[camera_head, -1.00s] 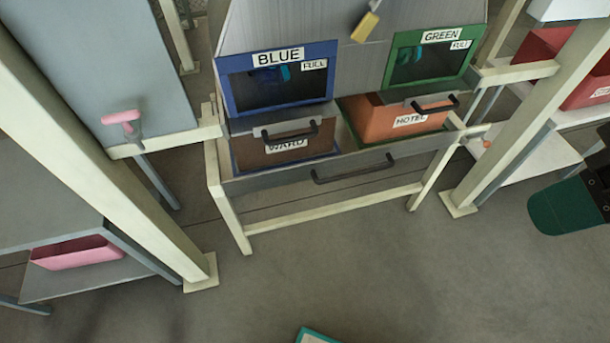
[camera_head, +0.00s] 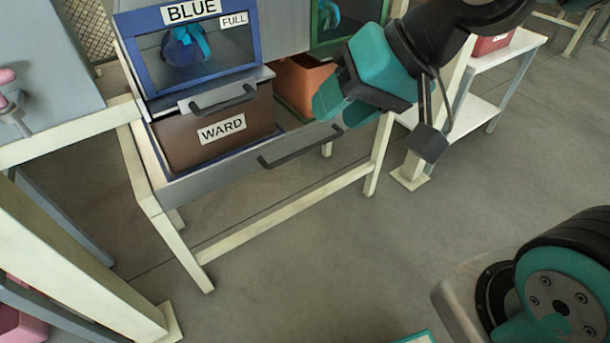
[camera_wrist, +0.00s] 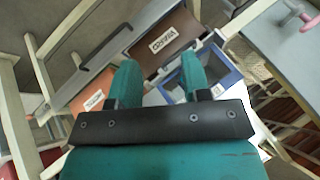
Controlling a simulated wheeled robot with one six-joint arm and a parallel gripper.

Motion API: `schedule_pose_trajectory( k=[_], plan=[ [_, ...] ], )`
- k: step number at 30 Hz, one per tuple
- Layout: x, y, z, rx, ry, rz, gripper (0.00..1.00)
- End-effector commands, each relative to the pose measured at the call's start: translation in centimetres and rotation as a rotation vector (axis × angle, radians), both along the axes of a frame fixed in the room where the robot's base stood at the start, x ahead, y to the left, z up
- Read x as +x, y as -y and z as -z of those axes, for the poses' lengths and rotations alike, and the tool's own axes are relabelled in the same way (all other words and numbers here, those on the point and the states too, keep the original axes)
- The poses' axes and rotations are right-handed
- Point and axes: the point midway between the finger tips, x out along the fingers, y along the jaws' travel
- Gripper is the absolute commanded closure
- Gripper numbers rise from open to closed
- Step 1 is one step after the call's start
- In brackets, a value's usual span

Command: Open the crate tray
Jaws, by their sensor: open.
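The crate tray (camera_head: 215,171) is a grey-fronted drawer in a cream frame, with a long dark bar handle (camera_head: 300,146). A brown crate labelled WARD (camera_head: 190,128) and an orange crate (camera_head: 299,88) sit in it. My teal gripper (camera_head: 328,105) is over the right part of the tray, close above the right end of the handle; I cannot tell if they touch. In the wrist view my gripper's two fingers (camera_wrist: 157,82) are apart with nothing seen between them. The tray front (camera_wrist: 97,53) and the WARD crate (camera_wrist: 160,40) show beyond them.
Above the tray are a blue-framed bin marked BLUE and FULL (camera_head: 190,55), with a handled flap (camera_head: 222,98), and a green-framed bin (camera_head: 325,22). A cream post stands at lower left. A white shelf (camera_head: 480,112) is at right.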

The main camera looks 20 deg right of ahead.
Motion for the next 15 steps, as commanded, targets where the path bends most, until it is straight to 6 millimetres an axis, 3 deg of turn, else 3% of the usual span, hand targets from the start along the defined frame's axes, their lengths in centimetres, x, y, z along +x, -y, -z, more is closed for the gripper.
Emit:
schedule_pose_trajectory(
  k=[1, 15],
  plan=[
    [1.0, 0.2, 4.2, 0.034, 0.008, 0.058, 0.56],
    [9.0, 3.8, 19.8, 0.432, 0.103, 0.569, 0.56]
  ],
)
